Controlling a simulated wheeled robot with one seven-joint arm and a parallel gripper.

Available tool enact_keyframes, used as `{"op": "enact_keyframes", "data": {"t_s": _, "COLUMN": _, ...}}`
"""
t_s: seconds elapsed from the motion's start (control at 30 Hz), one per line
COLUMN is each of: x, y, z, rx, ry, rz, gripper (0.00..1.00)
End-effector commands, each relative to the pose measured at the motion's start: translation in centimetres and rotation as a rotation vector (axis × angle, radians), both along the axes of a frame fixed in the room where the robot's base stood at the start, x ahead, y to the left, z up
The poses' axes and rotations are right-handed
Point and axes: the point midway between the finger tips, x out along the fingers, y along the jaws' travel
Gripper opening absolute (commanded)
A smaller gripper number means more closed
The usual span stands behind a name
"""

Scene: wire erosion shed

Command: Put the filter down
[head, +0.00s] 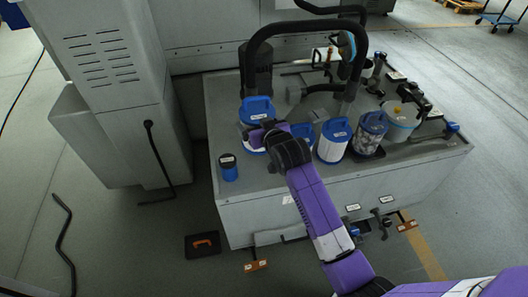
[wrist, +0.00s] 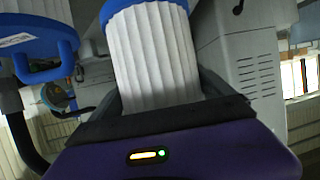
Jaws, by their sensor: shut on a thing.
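The filter is a white pleated cylinder with blue ends. It fills the upper middle of the wrist view (wrist: 152,50), between the dark fingers of my gripper (wrist: 165,92), which is shut on it. In the head view my gripper (head: 267,134) is over the left part of the grey unit's top, at a blue-capped filter (head: 257,108) that appears to be the held one. My gripper hides part of its body. I cannot tell whether its base touches the surface.
Other blue-topped canisters stand close on the right, one white (head: 334,143) and one greyish (head: 370,135). A small blue pot (head: 228,169) is at the front left. Black hoses (head: 300,27) arch behind. The grey top (head: 425,152) has bare room at the right.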

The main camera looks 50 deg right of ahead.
Motion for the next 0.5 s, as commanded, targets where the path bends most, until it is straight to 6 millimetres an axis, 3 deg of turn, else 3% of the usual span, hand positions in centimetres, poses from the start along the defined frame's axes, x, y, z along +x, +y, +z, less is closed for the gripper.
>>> {"op": "enact_keyframes", "data": {"t_s": 0.3, "x": 0.1, "y": 0.0, "z": -6.8, "rx": -0.001, "ry": -0.003, "rz": 0.0, "gripper": 0.19}}
{"op": "enact_keyframes", "data": {"t_s": 0.5, "x": 0.1, "y": -0.1, "z": -9.0, "rx": -0.003, "ry": -0.005, "rz": 0.0, "gripper": 0.19}}
